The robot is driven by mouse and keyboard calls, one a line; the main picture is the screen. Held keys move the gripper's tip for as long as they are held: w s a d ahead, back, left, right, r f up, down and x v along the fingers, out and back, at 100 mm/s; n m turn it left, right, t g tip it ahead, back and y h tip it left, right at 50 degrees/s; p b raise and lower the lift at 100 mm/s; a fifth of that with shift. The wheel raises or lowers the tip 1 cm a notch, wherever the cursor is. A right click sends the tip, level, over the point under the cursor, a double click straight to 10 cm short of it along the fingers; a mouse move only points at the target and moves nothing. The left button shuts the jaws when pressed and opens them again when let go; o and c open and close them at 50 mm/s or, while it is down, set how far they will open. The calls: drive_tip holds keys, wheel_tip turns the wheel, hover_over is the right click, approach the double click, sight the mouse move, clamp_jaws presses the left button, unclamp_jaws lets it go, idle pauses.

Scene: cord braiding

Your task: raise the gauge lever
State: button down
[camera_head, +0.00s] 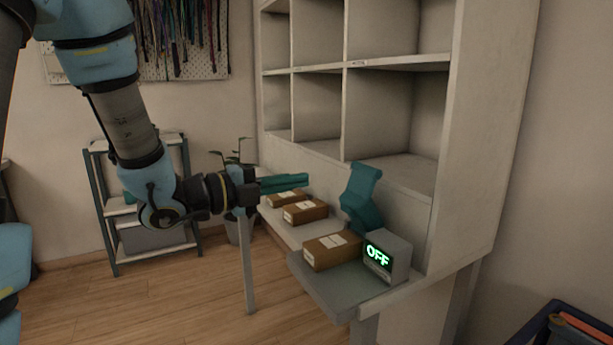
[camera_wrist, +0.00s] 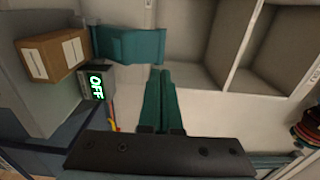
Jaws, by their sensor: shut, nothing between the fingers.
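The teal lever (camera_head: 361,197) stands up behind the shelf ledge's front items, its top bent over, against the cubby unit. A small grey box beside it (camera_head: 388,258) shows a green OFF display. In the wrist view the lever (camera_wrist: 135,43) lies at the upper left, with the OFF box (camera_wrist: 96,86) below it. My gripper (camera_head: 306,180) is shut with its teal fingers together and empty. It is left of the lever in the head view, apart from it. The fingertips (camera_wrist: 161,70) also show in the wrist view, right of the OFF box.
A dark crate (camera_head: 540,330) stands at lower right. Floor left of the ledge is mostly clear.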

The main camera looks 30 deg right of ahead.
sight(364, 166)
drive_tip(key=d+p, duration=0.1)
drive_tip(key=d, duration=0.3)
drive_tip(key=d+p, duration=0.1)
drive_tip(key=d, duration=0.3)
drive_tip(key=d+p, duration=0.1)
drive_tip(key=d, duration=0.3)
drive_tip(key=shift+s+d+f, duration=0.1)
drive_tip(key=shift+s+d, duration=0.3)
drive_tip(key=shift+d+f+b, duration=0.15)
drive_tip(key=shift+d+b, duration=0.3)
drive_tip(key=shift+b, duration=0.35)
drive_tip(key=d, duration=0.1)
drive_tip(key=d+b, duration=0.1)
drive_tip(key=d+y, duration=0.1)
drive_tip(key=shift+s+d+r, duration=0.1)
drive_tip(key=shift+r, duration=0.4)
drive_tip(key=shift+d, duration=0.1)
